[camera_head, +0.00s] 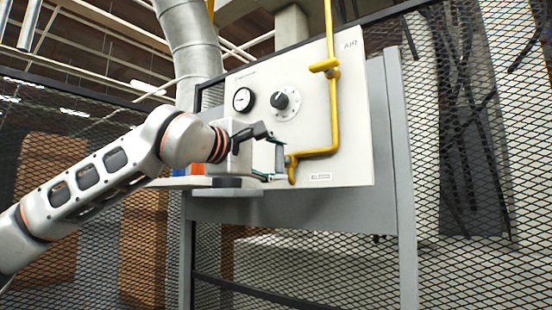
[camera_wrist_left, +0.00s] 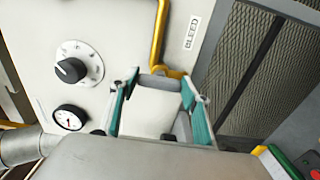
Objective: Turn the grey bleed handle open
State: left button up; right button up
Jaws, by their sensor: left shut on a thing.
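The white air panel (camera_head: 312,108) is mounted on a grey frame. The grey bleed handle (camera_wrist_left: 158,82) shows in the left wrist view at the lower end of the yellow pipe (camera_wrist_left: 158,35), below the BLEED label (camera_wrist_left: 192,32). My left gripper (camera_head: 284,162) is at the panel's lower part, beside the bottom bend of the pipe. In the left wrist view its teal-padded fingers (camera_wrist_left: 159,80) are on both sides of the handle and shut on it. The fingers hide much of the handle in the head view, so its exact angle is unclear. My right gripper is not in view.
A round gauge (camera_head: 243,100) and a black knob (camera_head: 281,101) sit on the panel above my gripper. A small shelf (camera_head: 175,183) is left of the panel, partly behind my wrist. Wire mesh fence (camera_head: 460,260) stands around the frame. A grey duct (camera_head: 192,45) rises behind.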

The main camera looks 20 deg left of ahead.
pick_arm(q)
jog(key=o, duration=1.1)
jog(key=v, duration=1.2)
